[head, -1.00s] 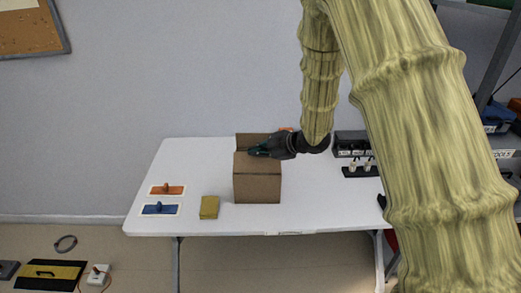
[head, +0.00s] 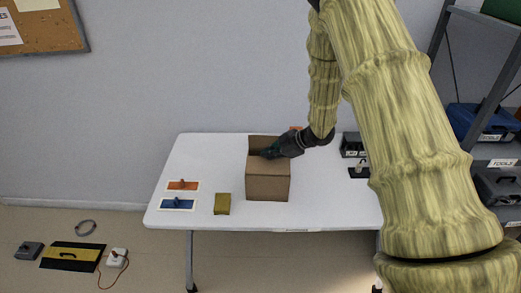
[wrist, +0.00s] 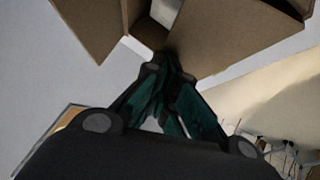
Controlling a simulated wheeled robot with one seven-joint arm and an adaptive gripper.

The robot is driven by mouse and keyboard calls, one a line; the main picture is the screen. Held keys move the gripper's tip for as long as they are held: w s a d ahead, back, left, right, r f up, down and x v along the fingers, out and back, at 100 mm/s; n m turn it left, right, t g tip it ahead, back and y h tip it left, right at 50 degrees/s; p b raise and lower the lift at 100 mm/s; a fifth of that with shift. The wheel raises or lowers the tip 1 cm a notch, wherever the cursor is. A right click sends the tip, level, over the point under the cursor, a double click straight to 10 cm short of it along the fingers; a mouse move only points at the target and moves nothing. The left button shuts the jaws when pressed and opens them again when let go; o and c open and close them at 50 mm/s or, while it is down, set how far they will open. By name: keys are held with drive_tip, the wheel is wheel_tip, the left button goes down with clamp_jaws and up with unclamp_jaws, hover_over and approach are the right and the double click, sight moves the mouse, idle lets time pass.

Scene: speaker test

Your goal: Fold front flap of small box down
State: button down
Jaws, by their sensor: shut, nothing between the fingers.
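The small brown cardboard box (head: 268,188) stands on the white table, and one flap (head: 258,142) stands up at its back. A tan panel (head: 270,168) lies over the front part of its top; I cannot tell whether it is the front flap. My gripper (head: 267,153) is at the top of the box, in front of the upright back flap, with its fingers together and empty. In the wrist view the green fingers (wrist: 161,70) meet close to the brown cardboard panels (wrist: 225,30). Whether they touch the cardboard is unclear.
The white table (head: 330,208) has clear room right of the box. Dark holders (head: 352,146) stand at the back right, near my arm.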

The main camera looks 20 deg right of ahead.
drive_tip(key=shift+w+f, duration=0.15)
drive_tip(key=shift+w, duration=0.1)
idle(0.6)
drive_tip(key=shift+s, duration=0.15)
drive_tip(key=shift+s+a+r+p, duration=0.25)
drive_tip(key=shift+s+p, duration=0.15)
drive_tip(key=shift+s, duration=0.2)
